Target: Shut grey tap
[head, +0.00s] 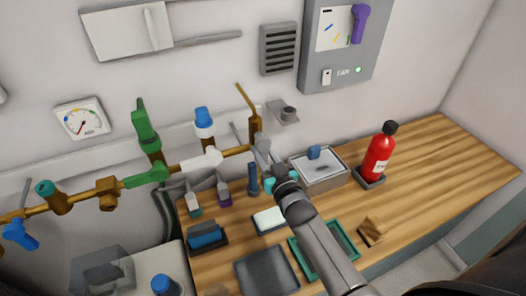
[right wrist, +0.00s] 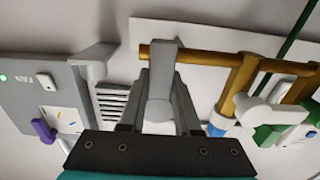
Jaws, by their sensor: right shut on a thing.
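The brass pipe (head: 235,151) runs along the wall, and the grey tap (right wrist: 163,52) sits at its right end. In the right wrist view the tap's grey handle stands across the brass pipe (right wrist: 205,57), roughly at a right angle to it. My right gripper (right wrist: 158,105) is shut on this handle, one finger on each side. In the head view my right gripper (head: 267,158) reaches up to the pipe's end and partly hides the handle. My left gripper is not in view.
A green tap (head: 146,128) and a blue-topped valve (head: 204,122) sit further left along the pipe. Below, the wooden bench holds a grey box (head: 318,175), a red extinguisher (head: 380,154) and a teal tray (head: 343,238). A grey bracket (head: 284,113) juts from the wall nearby.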

